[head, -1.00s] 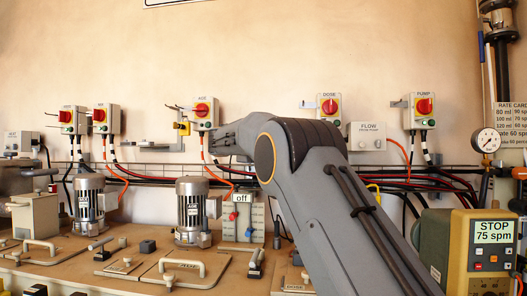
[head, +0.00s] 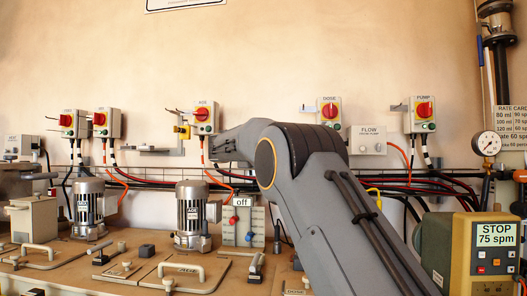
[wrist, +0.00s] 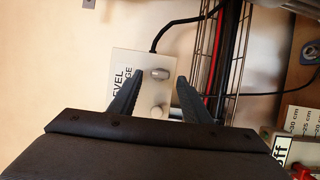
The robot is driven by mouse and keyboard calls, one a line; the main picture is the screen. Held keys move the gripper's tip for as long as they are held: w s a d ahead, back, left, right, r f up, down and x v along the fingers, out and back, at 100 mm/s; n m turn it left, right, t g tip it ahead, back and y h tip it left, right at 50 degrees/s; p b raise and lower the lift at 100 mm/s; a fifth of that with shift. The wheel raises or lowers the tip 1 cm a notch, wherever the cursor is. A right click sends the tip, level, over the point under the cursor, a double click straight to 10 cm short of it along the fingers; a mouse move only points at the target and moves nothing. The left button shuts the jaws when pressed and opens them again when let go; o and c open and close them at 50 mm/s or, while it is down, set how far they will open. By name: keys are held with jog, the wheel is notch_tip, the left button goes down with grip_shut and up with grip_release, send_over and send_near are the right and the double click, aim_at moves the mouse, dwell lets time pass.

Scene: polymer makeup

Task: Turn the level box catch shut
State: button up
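The level box (wrist: 124,72) is a pale box with dark sideways lettering, partly readable as "LEVEL". It is on the wall in the wrist view. A grey elongated catch (wrist: 159,73) and a pale round knob (wrist: 157,112) are on its face. My gripper (wrist: 160,76) is open, its two dark fingers apart on either side of the catch and knob. I see no contact with the catch. The palm covers the lower part of the wrist view.
A wire tray (wrist: 207,50) with black and red cables runs close to the right finger in the wrist view. A similar "FLOW" box (head: 367,139) is on the wall right of my arm. Red rotary switches (head: 203,115) line the wall. Motors (head: 192,216) stand on the bench.

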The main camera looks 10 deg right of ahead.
jog(key=b+v, duration=0.1)
jog(key=v, duration=0.6)
jog(key=shift+s+a, duration=0.25)
jog(key=shift+s, duration=0.05)
jog(key=s+d+f+m+g+y, duration=0.25)
jog(key=s+f+g+y, duration=0.4)
jog(key=s+f, duration=1.5)
jog(key=s+a+f+m+g+y, duration=0.1)
jog(key=s+f+m+g+y, duration=0.1)
jog(key=s+f, duration=0.75)
jog(key=s+a+f+m+g+y, duration=0.1)
jog(key=s+a+f+g+y, duration=0.3)
jog(key=s, duration=1)
jog(key=s+d+f+m+g, duration=0.1)
jog(key=s+f+m, duration=0.1)
jog(key=s+f, duration=0.75)
jog(key=s+d+r+m+p, duration=0.1)
jog(key=d+r+m+p, duration=0.1)
jog(key=d+r+p, duration=0.6)
jog(key=r+p, duration=0.1)
jog(key=p, duration=0.5)
jog(key=shift+s+r+m+h, duration=0.15)
jog(key=shift+s+m+h, duration=0.2)
jog(key=shift+s, duration=0.05)
